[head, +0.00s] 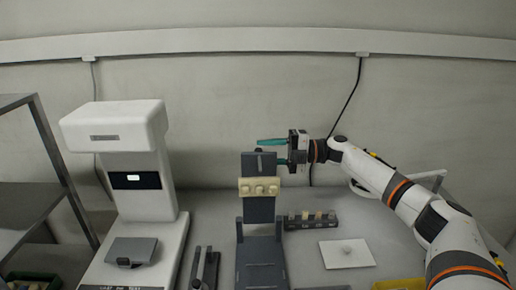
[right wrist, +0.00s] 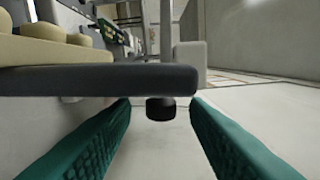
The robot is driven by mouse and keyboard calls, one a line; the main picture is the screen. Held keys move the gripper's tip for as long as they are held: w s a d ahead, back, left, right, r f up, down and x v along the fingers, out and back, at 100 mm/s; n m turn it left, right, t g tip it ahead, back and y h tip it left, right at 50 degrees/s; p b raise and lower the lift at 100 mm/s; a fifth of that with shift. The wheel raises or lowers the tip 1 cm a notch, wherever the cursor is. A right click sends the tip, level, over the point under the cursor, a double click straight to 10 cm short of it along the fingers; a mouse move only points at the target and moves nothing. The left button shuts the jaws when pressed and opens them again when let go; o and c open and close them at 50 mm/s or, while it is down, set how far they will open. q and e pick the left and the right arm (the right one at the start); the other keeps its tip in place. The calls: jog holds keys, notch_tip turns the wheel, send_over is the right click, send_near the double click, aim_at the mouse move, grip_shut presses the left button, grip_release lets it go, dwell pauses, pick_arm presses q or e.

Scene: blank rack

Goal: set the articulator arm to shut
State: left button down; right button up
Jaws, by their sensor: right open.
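The articulator stands on the bench with its arm (head: 260,208) raised upright, as a dark grey plate. A cream tooth model (head: 246,187) is fixed to its front. The dark base (head: 261,262) lies below. My right gripper (head: 262,152) is at the top edge of the raised arm, coming from the right. Its teal fingers are apart. In the right wrist view, the arm's dark edge (right wrist: 70,80) runs across in front of the open fingers (right wrist: 160,110), and a small black knob (right wrist: 160,107) sits between them. Contact cannot be told. My left gripper is not in view.
A white machine (head: 150,200) with a small display stands at the left. A dark block (head: 310,222) with several pale pieces and a white tile (head: 347,254) are right of the articulator. A dark clamp-like tool (head: 205,268) lies left of it. A grey shelf (head: 35,190) is far left.

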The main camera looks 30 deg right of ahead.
jog(key=shift+x, duration=1.35)
jog(key=shift+c, duration=0.4)
grip_shut()
